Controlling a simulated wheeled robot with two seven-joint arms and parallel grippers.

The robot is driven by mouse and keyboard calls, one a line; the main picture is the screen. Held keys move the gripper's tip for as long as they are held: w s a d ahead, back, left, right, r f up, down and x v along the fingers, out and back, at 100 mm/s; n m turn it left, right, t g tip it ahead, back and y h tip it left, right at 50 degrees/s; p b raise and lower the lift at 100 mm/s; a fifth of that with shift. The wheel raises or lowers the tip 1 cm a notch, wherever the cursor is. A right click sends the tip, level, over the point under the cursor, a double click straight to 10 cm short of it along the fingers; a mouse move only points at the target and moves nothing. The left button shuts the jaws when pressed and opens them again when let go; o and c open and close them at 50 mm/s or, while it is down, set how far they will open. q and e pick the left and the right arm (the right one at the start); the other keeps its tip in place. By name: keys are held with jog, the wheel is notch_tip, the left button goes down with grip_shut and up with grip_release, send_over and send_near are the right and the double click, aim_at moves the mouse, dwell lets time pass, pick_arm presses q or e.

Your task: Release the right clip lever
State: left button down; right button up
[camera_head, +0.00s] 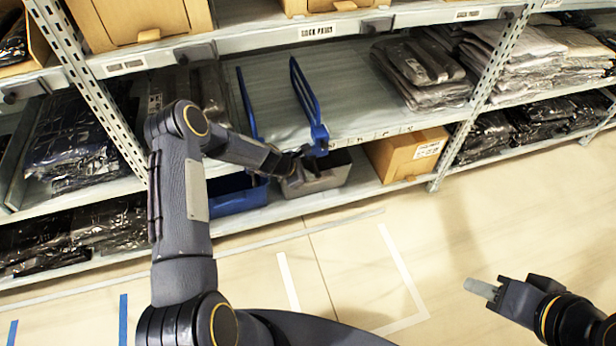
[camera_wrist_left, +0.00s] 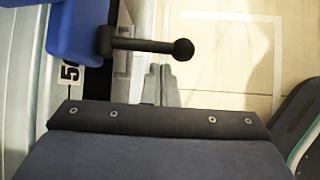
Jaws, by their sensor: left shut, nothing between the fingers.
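Two blue dividers stand on the shelf deck: the left one (camera_head: 247,105) and the right one (camera_head: 306,92). The front end of the right divider has a blue clip (camera_head: 320,142); this blue part also shows in the left wrist view (camera_wrist_left: 76,28). From it the black clip lever (camera_wrist_left: 150,46) sticks out to the right, ending in a ball knob. My left gripper (camera_head: 300,155) is at the shelf's front edge beside this clip. In the left wrist view its fingers (camera_wrist_left: 161,80) are shut and empty, just below the lever. My right gripper (camera_head: 480,288) hangs over the floor; only one finger outline shows.
A blue bin (camera_head: 237,196) and a grey bin (camera_head: 322,180) sit on the lower shelf, with a cardboard box (camera_head: 400,158) to their right. Bagged garments (camera_head: 420,62) lie right of the right divider. A perforated post (camera_head: 490,75) stands further right. Floor in front is clear.

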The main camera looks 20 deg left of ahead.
pick_arm(q)
jog(key=shift+r, duration=0.1)
jog(key=v, duration=0.7)
jog(key=shift+s+r+p, duration=0.15)
jog(key=shift+r+p, duration=0.1)
jog(key=shift+p, duration=0.2)
jog(key=shift+a, duration=0.15)
